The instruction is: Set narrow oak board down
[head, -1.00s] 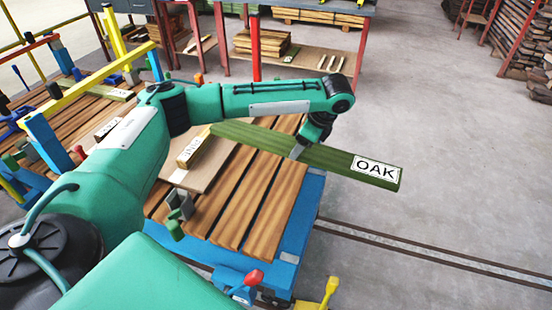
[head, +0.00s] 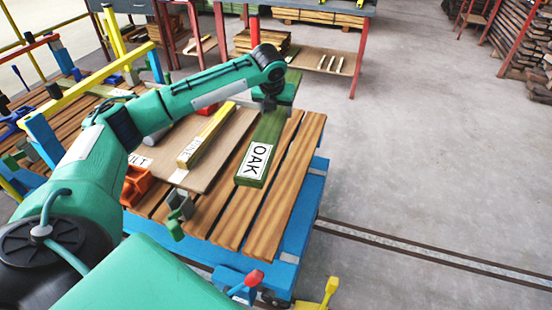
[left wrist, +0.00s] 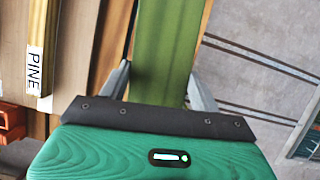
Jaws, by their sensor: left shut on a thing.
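The narrow oak board (head: 266,138) is green with a white OAK label at its near end. In the head view it lies lengthwise over the right part of the slatted trolley top (head: 286,188), right of the pine board (head: 208,134). I cannot tell whether it touches the slats. My left gripper (head: 270,104) is shut on it toward its far end. In the left wrist view the fingers (left wrist: 158,88) stand on both sides of the green board (left wrist: 168,50), and the pine board (left wrist: 40,50) is at left. My right gripper is not in view.
A wide light plywood panel (head: 160,163) lies under the pine board. An orange block-like piece (head: 138,186) sits at the left of the slats. A yellow bar (head: 95,82) spans the far-left table. Open floor (head: 430,150) lies to the right.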

